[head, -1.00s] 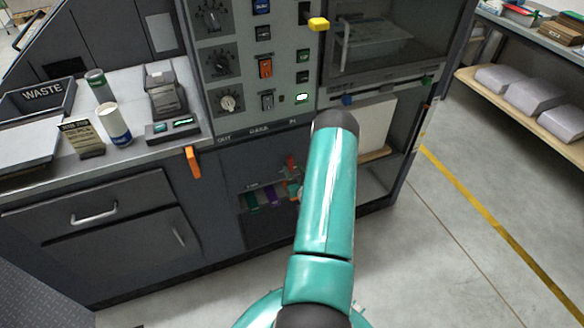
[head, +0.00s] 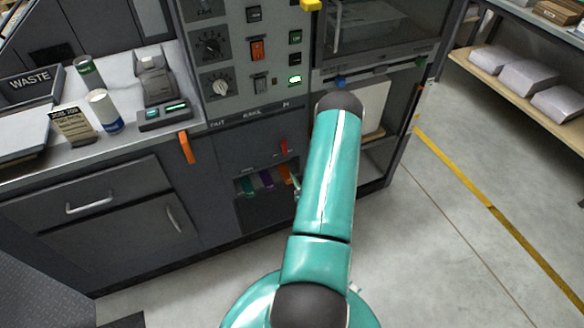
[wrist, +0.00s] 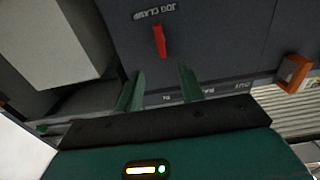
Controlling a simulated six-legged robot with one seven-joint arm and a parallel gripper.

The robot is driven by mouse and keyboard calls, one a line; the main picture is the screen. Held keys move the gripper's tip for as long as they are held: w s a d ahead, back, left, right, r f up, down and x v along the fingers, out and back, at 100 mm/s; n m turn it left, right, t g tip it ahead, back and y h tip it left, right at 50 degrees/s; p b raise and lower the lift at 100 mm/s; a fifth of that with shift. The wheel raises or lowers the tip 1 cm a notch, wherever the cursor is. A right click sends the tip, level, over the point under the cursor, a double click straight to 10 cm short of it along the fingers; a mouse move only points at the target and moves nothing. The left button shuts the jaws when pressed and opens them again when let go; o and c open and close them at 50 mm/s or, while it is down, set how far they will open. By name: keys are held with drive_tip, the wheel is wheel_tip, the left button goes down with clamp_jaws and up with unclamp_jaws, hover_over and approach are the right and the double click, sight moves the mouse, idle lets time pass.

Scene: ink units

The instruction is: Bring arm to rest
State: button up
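My gripper (wrist: 159,88) shows in the wrist view with its two green fingers apart and nothing visible between them. A red lever (wrist: 159,41) under the words "JOG CLAMP" lies beyond the fingertips, apart from them. The same red lever seems to show in the head view (head: 284,147) on the dark cabinet front. My teal arm (head: 325,185) reaches forward in the head view and hides most of the gripper. Left of the arm, a cabinet recess holds a green (head: 248,186), a purple (head: 267,179) and an orange unit (head: 284,173).
An orange handle (head: 186,147) juts from the counter edge; it also seems to show in the wrist view (wrist: 295,73). The counter holds a waste bin (head: 30,84), cans and a small device (head: 157,85). Open floor (head: 450,240) lies right, before a shelf (head: 520,95).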

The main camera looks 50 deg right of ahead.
drive_tip(key=shift+w, duration=0.1)
drive_tip(key=w+a+r+n+g+y, duration=0.1)
drive_tip(key=w+r, duration=0.4)
drive_tip(key=r, duration=0.1)
drive_tip(key=w+a+r+n+g+y, duration=0.1)
drive_tip(key=w+a+r, duration=0.1)
drive_tip(key=w+r, duration=0.4)
drive_tip(key=w+a+r+n+g+y, duration=0.1)
drive_tip(key=w+r, duration=0.5)
drive_tip(key=shift+w+a+r+n, duration=0.1)
drive_tip(key=shift+a+r+n, duration=0.05)
drive_tip(key=shift+a+n, duration=0.2)
drive_tip(key=a+r+g+y, duration=0.2)
drive_tip(key=a+r+g, duration=0.1)
drive_tip(key=a+r, duration=1.15)
drive_tip(key=s+a+r+n+g+y, duration=0.1)
drive_tip(key=s+a+r, duration=0.3)
drive_tip(key=s+a, duration=0.5)
drive_tip(key=s+a+r+n+g+y, duration=0.1)
drive_tip(key=s+a+r+g+y, duration=0.1)
drive_tip(key=s+a, duration=0.8)
drive_tip(key=a+r+y, duration=0.1)
drive_tip(key=a+r, duration=0.1)
drive_tip(key=a, duration=0.1)
drive_tip(key=shift+s+a+g, duration=0.2)
drive_tip(key=shift+g, duration=0.2)
